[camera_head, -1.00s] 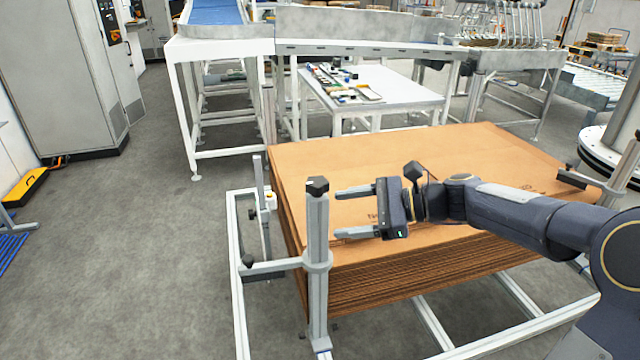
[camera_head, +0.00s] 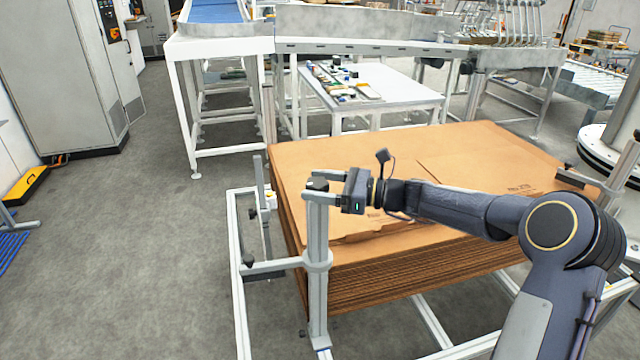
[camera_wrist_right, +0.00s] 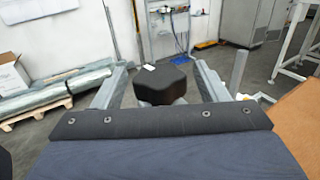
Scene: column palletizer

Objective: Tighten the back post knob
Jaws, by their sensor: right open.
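A black knob (camera_head: 317,185) sits on top of an upright grey post (camera_head: 317,235) at the near left corner of the cardboard stack. My right gripper (camera_head: 323,188) is at the post top, its two fingers reaching left on either side of the knob. In the right wrist view the dark knob (camera_wrist_right: 163,84) stands between the spread fingers, with a visible gap on each side. The right gripper is open and holds nothing. My left gripper is out of view.
The stack of flat cardboard (camera_head: 400,165) lies below my right arm. A side arm with a small black knob (camera_head: 247,261) joins the post. Another slim post (camera_head: 260,190) stands at left. A white table (camera_head: 400,95) is behind.

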